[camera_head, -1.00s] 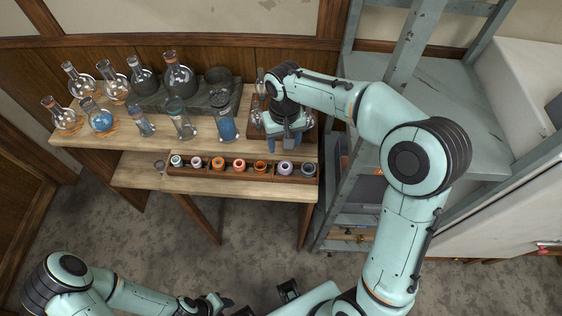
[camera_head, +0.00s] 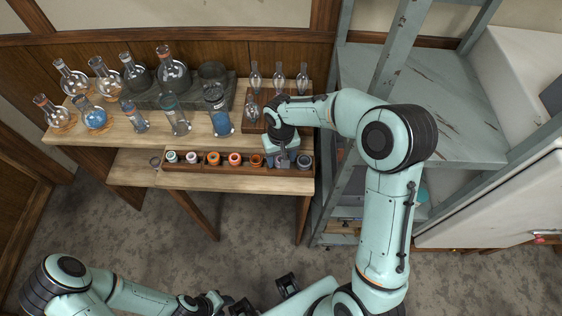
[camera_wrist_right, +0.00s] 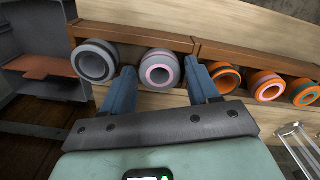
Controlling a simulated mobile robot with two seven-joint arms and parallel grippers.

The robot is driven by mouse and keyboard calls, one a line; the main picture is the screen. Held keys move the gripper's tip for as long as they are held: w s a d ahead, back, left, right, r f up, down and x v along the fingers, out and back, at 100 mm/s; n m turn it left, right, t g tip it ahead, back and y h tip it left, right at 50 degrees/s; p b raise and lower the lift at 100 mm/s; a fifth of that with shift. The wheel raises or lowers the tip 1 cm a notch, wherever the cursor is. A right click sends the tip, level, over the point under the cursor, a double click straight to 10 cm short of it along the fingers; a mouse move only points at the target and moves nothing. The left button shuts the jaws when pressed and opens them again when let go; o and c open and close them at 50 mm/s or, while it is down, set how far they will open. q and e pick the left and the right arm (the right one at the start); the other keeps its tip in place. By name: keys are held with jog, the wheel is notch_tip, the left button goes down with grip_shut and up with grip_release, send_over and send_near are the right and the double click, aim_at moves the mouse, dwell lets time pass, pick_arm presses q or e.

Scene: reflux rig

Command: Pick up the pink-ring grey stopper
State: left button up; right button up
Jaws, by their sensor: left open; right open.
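The grey stopper with a pink ring (camera_wrist_right: 160,69) sits in the wooden rack (camera_wrist_right: 140,32) in the right wrist view. My right gripper (camera_wrist_right: 162,88) is open and empty, its two blue fingers on either side of the line to this stopper. In the head view the right gripper (camera_head: 281,157) is over the right part of the rack and largely covers the stopper. I cannot tell whether the fingers touch it. My left gripper (camera_head: 224,302) is open at the bottom of the head view, away from the bench.
Glass flasks (camera_head: 173,72) stand behind the rack. A metal shelf frame (camera_head: 350,175) rises close on the right.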

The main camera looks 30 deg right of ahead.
jog(key=c, duration=0.6)
jog(key=shift+c, duration=0.2)
jog(key=shift+r, duration=0.15)
pick_arm(q)
jog(key=w+r+p, duration=0.1)
jog(key=r+p, duration=0.1)
jog(key=shift+w+r, duration=0.4)
pick_arm(e)
notch_tip(320, 180, up, 20)
